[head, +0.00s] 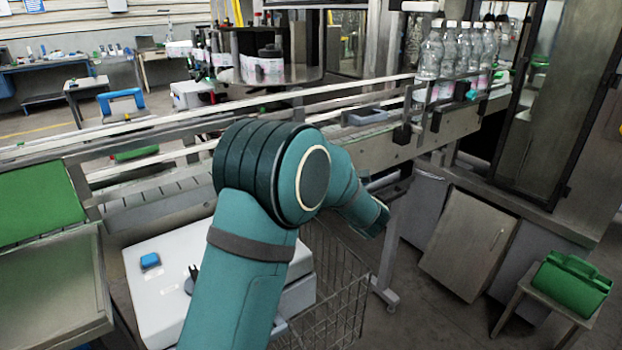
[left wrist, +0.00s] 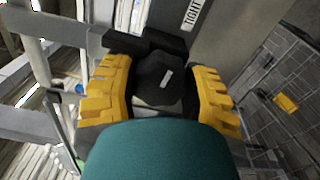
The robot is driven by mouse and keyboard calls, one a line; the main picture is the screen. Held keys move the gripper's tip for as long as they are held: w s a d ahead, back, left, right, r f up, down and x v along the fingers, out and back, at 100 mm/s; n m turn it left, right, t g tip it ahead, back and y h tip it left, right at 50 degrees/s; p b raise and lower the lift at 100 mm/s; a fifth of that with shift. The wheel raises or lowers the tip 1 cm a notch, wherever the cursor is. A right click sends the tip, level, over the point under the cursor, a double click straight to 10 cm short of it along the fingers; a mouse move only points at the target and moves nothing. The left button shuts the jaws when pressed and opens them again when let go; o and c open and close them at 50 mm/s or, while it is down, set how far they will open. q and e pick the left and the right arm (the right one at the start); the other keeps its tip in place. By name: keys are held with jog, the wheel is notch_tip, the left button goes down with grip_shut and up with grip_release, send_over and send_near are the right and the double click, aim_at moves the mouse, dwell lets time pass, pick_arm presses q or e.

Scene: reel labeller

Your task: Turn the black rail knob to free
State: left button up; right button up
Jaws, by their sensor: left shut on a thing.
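The black rail knob (left wrist: 157,78) shows in the left wrist view, with a small light pointer mark on its face. My left gripper (left wrist: 160,88) has its yellow ribbed fingers on both sides of the knob and is shut on it. A plate with the word TIGHT (left wrist: 192,14) is beyond the knob, up and to the right; no other label is readable. In the head view my left arm reaches toward the conveyor's front side; its gripper and the knob it holds cannot be made out. My right gripper is not in view.
The conveyor (head: 437,133) with guide rails runs across the head view, with several clear bottles (head: 452,52) on its right part. A wire basket (head: 345,300) and a white box (head: 150,310) are below.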

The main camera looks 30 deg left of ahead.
pick_arm(q)
jog(key=shift+n, duration=0.5)
jog(key=o, duration=1.2)
jog(key=shift+w, duration=0.1)
jog(key=v, duration=1.2)
jog(key=shift+d, duration=0.1)
